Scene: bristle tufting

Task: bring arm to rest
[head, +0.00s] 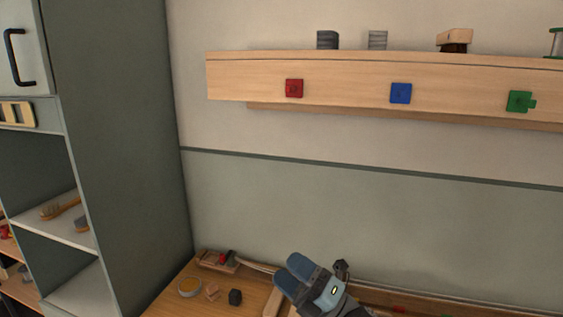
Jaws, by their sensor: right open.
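My right gripper (291,275) is at the bottom centre of the head view, over the wooden bench. Its blue fingertips point up and to the left. It is open, and I see nothing held in it. Part of the bench below it is hidden by the gripper. My left gripper is not in the head view.
A grey cabinet (120,150) stands at the left. A wooden shelf (340,80) with coloured squares runs along the wall above.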

